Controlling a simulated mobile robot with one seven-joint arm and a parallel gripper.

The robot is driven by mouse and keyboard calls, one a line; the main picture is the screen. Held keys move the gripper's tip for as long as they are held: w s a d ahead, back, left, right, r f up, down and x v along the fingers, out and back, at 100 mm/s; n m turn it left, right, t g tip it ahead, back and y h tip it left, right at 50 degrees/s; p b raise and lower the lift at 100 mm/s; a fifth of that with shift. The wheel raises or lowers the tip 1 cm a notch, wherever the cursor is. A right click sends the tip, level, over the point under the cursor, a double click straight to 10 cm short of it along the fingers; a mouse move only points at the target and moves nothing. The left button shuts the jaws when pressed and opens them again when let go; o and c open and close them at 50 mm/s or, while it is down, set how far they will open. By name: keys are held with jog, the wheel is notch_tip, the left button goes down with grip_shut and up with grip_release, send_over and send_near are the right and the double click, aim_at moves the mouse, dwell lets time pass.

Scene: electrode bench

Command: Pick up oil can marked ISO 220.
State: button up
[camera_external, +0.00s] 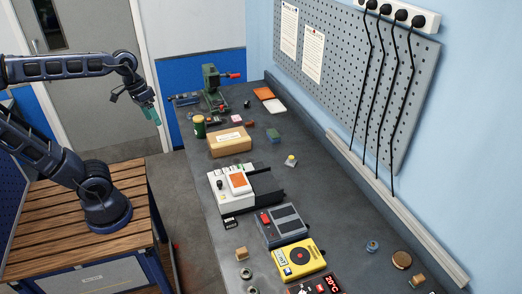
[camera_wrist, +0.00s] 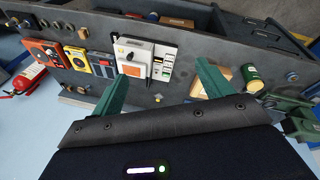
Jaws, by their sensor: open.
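A small dark green can with a pale yellowish band (camera_external: 199,126) stands at the bench's left edge, beside a cardboard box. It also shows in the wrist view (camera_wrist: 253,80), right of my gripper's right finger. Its marking is too small to read, so I cannot tell if it says ISO 220. My gripper (camera_external: 153,114) is in the air left of the bench, well apart from the can. In the wrist view my gripper's two green fingers (camera_wrist: 162,70) are spread wide with nothing between them.
The cardboard box (camera_external: 230,140) is close to the can. A green vise (camera_external: 212,85) stands at the bench's far end. A white device (camera_external: 228,198) and a yellow meter (camera_external: 298,258) sit nearer. Free air lies between my arm and the bench (camera_external: 330,205).

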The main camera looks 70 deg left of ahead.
jog(key=w+a+r+n+t+h, duration=0.1)
jog(key=w+a+n+h, duration=0.7)
jog(key=w+a+n, duration=0.65)
jog(key=a+f+n+t+h, duration=0.25)
jog(key=a+n+t, duration=0.6)
jog(key=a, duration=2.15)
send_near(203, 121)
jog(key=shift+h, duration=0.45)
jog(key=shift+f+x, duration=0.15)
jog(key=shift+x, duration=2.1)
jog(key=shift+f+x, duration=0.15)
jog(key=shift+x, duration=2.1)
jog(key=shift+w+a, duration=0.15)
jog(key=c, duration=1.4)
